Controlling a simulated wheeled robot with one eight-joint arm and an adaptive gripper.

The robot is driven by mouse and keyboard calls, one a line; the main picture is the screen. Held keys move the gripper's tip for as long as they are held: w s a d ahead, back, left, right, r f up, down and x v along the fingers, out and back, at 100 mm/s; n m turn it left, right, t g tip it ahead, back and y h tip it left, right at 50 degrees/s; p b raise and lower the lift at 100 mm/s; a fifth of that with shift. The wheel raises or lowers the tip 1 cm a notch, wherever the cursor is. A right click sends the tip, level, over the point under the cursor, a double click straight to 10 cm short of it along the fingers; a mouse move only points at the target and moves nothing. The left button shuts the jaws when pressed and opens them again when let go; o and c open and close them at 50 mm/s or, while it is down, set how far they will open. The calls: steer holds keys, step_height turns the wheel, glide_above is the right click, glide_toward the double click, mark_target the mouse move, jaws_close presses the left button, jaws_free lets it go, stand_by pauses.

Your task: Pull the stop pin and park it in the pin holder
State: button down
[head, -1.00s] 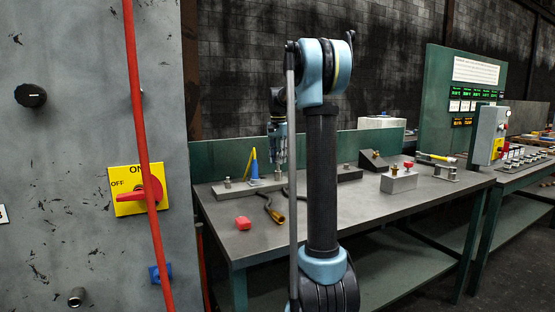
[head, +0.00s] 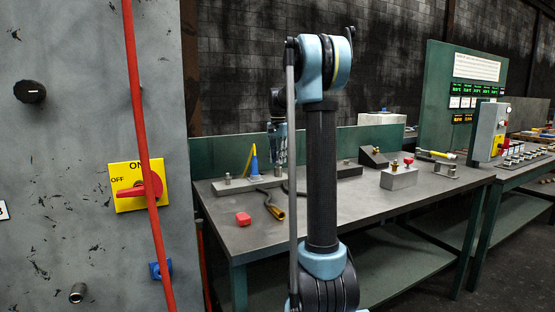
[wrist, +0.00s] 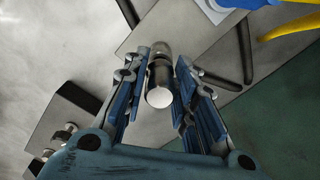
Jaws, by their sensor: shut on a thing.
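In the wrist view my gripper (wrist: 160,88) has its two blue-padded fingers closed around a shiny metal pin (wrist: 158,96) with a round, pale end facing the camera. In the head view my gripper (head: 281,150) points down over the back of the bench, above a long grey bar (head: 236,188) with upright metal pegs. The gripper is small there, and the pin in it cannot be made out. A grey block (head: 400,180) with a red-topped piece and a brass piece stands further right. I cannot tell which fixture is the pin holder.
A grey panel with a yellow switch plate (head: 126,176) and a red cable stands left.

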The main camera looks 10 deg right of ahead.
steer(key=shift+f, duration=0.85)
steer(key=c, duration=1.2)
jaws_free()
steer(key=shift+o, duration=1.2)
steer(key=shift+r, duration=0.1)
steer(key=shift+r, duration=3.4)
steer(key=shift+s, duration=0.1)
